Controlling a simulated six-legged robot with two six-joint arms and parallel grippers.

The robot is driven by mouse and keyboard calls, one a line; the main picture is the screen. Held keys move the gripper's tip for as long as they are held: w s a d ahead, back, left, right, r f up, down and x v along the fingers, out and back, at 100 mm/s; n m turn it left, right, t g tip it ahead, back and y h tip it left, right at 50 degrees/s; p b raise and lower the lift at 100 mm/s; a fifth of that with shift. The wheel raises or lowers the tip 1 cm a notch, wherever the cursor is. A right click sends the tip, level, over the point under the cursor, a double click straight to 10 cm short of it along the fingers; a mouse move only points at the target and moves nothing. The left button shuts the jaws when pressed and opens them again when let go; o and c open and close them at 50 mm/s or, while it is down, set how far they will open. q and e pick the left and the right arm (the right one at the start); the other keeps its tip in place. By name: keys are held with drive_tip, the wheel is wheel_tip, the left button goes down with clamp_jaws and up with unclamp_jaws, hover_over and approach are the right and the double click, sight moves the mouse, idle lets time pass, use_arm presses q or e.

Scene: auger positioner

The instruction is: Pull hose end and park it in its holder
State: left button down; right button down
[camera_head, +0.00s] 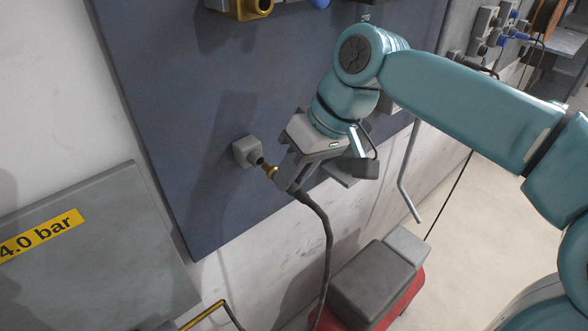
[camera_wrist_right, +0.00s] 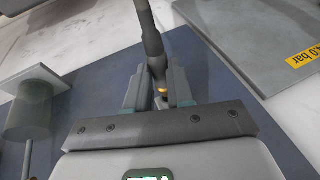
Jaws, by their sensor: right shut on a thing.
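My right gripper (camera_head: 283,178) is shut on the hose end, just in front of the dark blue panel. The brass tip (camera_head: 270,171) of the hose end points up-left at a small grey block (camera_head: 246,151) on the panel. The tip is right at the block's dark opening; I cannot tell whether it sits inside. The dark hose (camera_head: 328,240) hangs down from the gripper in a curve. In the right wrist view the gripper's fingers (camera_wrist_right: 160,88) close around the hose end (camera_wrist_right: 157,68), and the hose runs up out of frame. My left gripper is not in view.
A brass fitting (camera_head: 250,8) is high on the blue panel (camera_head: 170,80). A grey panel with a yellow "4.0 bar" label (camera_head: 40,235) is at left. A grey box (camera_head: 372,280) on a red base and a bent grey rod (camera_head: 404,175) are at right. A brass pipe (camera_head: 203,315) is below.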

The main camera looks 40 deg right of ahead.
drive_tip(key=shift+w+a+r+p, duration=0.1)
drive_tip(key=shift+w+p, duration=0.8)
drive_tip(key=shift+w, duration=0.6)
idle(0.5)
drive_tip(key=c, duration=0.9)
unclamp_jaws()
drive_tip(key=shift+w, duration=0.15)
drive_tip(key=p+v, duration=0.3)
drive_tip(key=v, duration=1.3)
drive_tip(key=shift+r, duration=0.1)
